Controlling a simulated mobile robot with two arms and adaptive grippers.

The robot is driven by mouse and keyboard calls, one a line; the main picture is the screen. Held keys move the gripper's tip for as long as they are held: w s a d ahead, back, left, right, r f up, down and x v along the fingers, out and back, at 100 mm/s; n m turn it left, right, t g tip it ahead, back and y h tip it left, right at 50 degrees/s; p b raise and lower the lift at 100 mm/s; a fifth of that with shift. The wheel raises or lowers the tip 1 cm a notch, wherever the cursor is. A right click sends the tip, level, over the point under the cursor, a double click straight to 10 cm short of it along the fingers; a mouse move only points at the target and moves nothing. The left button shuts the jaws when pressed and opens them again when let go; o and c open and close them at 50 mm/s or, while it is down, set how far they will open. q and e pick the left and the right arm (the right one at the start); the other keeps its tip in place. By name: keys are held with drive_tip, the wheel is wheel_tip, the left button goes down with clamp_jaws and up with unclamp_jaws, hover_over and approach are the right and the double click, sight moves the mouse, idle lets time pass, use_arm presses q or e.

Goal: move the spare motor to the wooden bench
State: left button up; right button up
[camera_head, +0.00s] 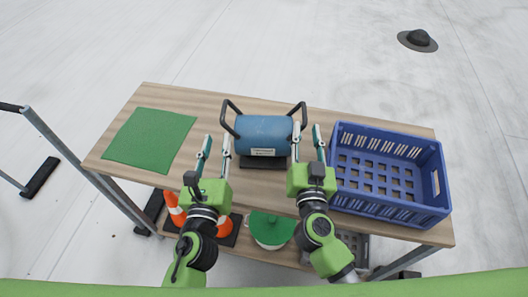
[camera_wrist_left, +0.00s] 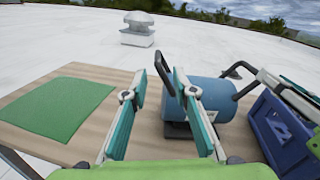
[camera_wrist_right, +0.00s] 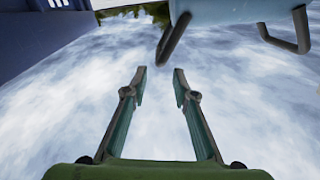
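The blue cylindrical motor (camera_head: 264,134) has two black handles and a dark base. It sits near the middle of the wooden-topped bench (camera_head: 193,103). In the left wrist view the motor (camera_wrist_left: 190,98) is just beyond my right-hand finger. My left gripper (camera_head: 216,140) is open beside the motor's left handle (camera_head: 231,118). My right gripper (camera_head: 307,130) is open near its right handle (camera_head: 303,113). In the right wrist view the fingers are apart, with a dark handle (camera_wrist_right: 174,38) ahead of the tips. Neither gripper visibly holds anything.
A green mat (camera_head: 150,139) lies at the bench's left. A blue crate (camera_head: 390,210) stands at the right, close to my right arm. Orange cones (camera_head: 174,210) and a green-lidded container (camera_head: 270,230) are below. A roof vent (camera_head: 417,40) stands far back.

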drive_tip(key=shift+s+a, duration=0.1)
drive_tip(key=shift+s, duration=1.5)
